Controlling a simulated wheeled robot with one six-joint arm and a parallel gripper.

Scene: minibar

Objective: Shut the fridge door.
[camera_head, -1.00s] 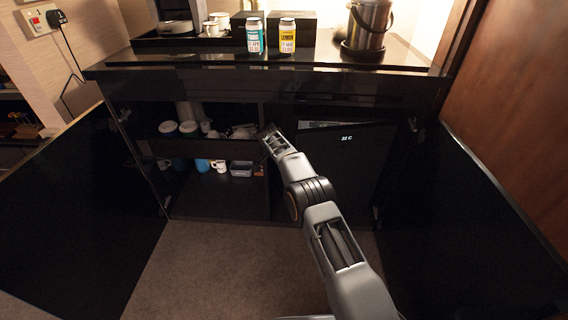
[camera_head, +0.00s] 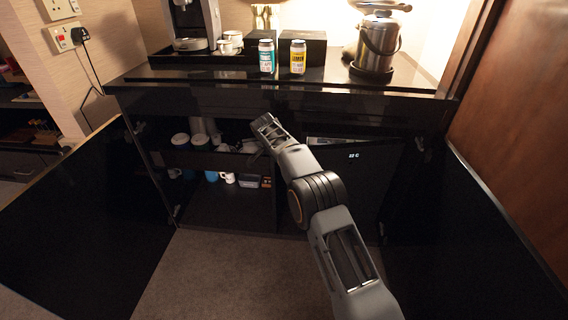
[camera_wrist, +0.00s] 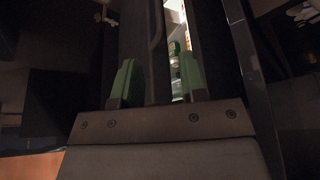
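The black fridge door (camera_head: 365,185), with a lit temperature display, is in the right part of the cabinet in the head view. It stands ajar; a pale strip of the fridge interior (camera_head: 330,141) shows above it. In the wrist view the lit fridge interior (camera_wrist: 178,45) with items shows through a narrow gap. My gripper (camera_head: 264,126) is at the left of the fridge front, near the cabinet divider. In the wrist view its green fingers (camera_wrist: 157,80) are apart, with a dark upright panel seen between them. I cannot tell whether they touch it.
Two black cabinet doors stand wide open, left (camera_head: 90,225) and right (camera_head: 470,235). Left shelves hold cups and a grey box (camera_head: 249,181). On the counter stand two cans (camera_head: 298,57), a coffee machine (camera_head: 195,25) and a kettle (camera_head: 379,45). Carpet in front is clear.

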